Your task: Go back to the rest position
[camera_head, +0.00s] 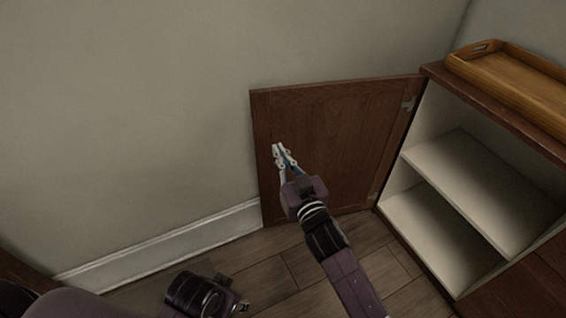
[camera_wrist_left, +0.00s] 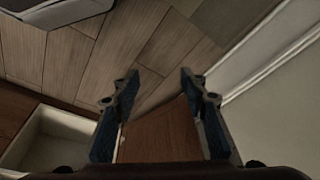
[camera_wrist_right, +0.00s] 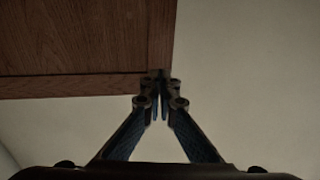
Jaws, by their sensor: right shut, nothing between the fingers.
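My right gripper (camera_head: 279,150) reaches in front of the open brown cabinet door (camera_head: 335,130), near its free edge. In the right wrist view its fingers (camera_wrist_right: 160,86) are shut with nothing between them, and the tips overlap a corner of the door (camera_wrist_right: 75,40). I cannot tell whether they touch it. My left gripper (camera_head: 240,306) is low at the bottom of the head view, over the floor. In the left wrist view its fingers (camera_wrist_left: 160,75) stand wide apart and empty, with a brown wooden surface (camera_wrist_left: 160,135) showing beyond them.
The cabinet at right has an open compartment with a pale shelf (camera_head: 480,190). A wooden tray (camera_head: 510,85) sits on its top. A white baseboard (camera_head: 165,250) runs along the wall. A pale open box-like space (camera_wrist_left: 50,140) shows at lower left in the left wrist view. Plank floor (camera_head: 275,285) lies below.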

